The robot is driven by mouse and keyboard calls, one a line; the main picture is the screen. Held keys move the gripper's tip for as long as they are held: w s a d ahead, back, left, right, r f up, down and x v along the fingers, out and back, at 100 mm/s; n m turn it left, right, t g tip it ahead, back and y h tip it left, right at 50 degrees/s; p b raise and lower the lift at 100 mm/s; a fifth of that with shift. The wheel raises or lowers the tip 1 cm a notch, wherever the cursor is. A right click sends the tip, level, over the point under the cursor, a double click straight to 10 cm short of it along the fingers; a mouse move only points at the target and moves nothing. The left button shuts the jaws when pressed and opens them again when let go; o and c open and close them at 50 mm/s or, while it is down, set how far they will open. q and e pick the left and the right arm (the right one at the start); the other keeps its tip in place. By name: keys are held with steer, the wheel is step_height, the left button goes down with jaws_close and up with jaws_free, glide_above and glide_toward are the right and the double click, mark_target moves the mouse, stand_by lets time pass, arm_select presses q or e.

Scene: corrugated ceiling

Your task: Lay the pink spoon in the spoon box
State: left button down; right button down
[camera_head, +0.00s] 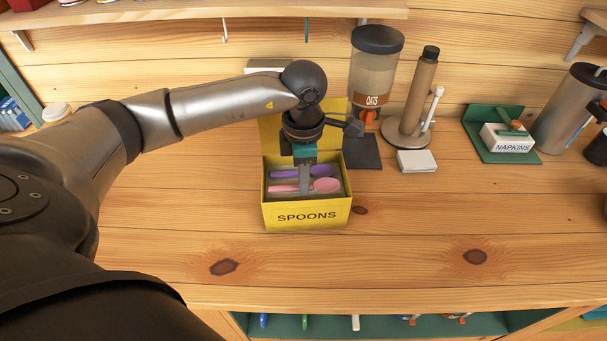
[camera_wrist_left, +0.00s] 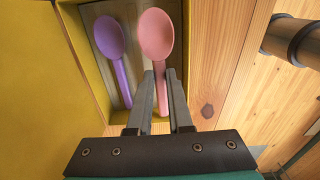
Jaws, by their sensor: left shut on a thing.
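The yellow spoon box (camera_head: 307,215), marked SPOONS, stands open on the wooden counter with its lid raised at the back. The pink spoon (camera_head: 326,185) is inside the box outline near the front wall, and it also shows in the left wrist view (camera_wrist_left: 156,36). My left gripper (camera_head: 305,190) reaches down into the box and is shut on the pink spoon's handle. In the left wrist view the fingers (camera_wrist_left: 161,85) pinch the handle. I cannot tell whether the spoon touches the box floor. My right gripper is not in view.
A purple spoon (camera_head: 318,171) lies in the box beside the pink one. Behind stand an oats dispenser (camera_head: 375,75), a brown cylinder on a stand (camera_head: 420,90) and a napkin holder (camera_head: 507,138).

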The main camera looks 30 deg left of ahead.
arm_select(q)
steer(key=shift+f, duration=0.1)
stand_by(0.3)
steer(key=c, duration=0.8)
jaws_free()
steer(key=shift+o, duration=0.2)
step_height(320, 180, up, 15)
